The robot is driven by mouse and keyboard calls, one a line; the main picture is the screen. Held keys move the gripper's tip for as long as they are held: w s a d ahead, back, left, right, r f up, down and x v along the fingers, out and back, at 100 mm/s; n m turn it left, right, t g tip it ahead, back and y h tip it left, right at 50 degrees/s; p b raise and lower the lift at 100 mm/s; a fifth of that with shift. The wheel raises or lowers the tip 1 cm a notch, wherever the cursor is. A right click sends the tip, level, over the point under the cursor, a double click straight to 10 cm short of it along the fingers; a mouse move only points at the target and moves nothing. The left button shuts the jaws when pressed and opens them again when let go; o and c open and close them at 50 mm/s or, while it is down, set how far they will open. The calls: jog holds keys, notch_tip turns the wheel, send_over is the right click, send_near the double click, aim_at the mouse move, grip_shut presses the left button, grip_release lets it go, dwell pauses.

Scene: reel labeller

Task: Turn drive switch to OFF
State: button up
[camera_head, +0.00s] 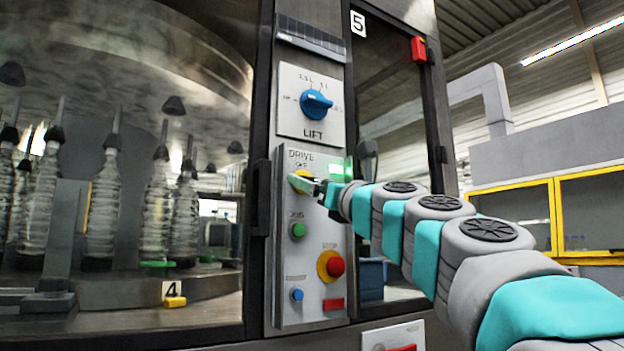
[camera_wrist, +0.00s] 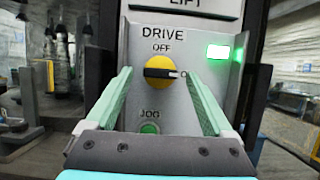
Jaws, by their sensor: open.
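The drive switch (camera_wrist: 160,72) is a round yellow knob with a black handle, under the labels DRIVE and OFF. Its handle lies level, pointing right at a partly hidden label, while OFF stands above the knob. In the head view the drive switch (camera_head: 302,176) is partly covered by my gripper (camera_head: 316,186). In the wrist view my gripper (camera_wrist: 158,82) is open and empty. Its two pale green fingers appear left and right of the knob, with gaps on both sides. I cannot tell how far the tips are from the panel.
A lit green lamp (camera_wrist: 218,52) is right of the switch. The green JOG button (camera_head: 298,230), red stop button (camera_head: 335,266) and blue button (camera_head: 297,295) are below. The blue LIFT knob (camera_head: 317,104) is above. A glass door with bottles (camera_head: 104,200) stands left.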

jog(key=shift+x, duration=0.85)
jog(key=c, duration=1.4)
jog(key=shift+o, duration=0.2)
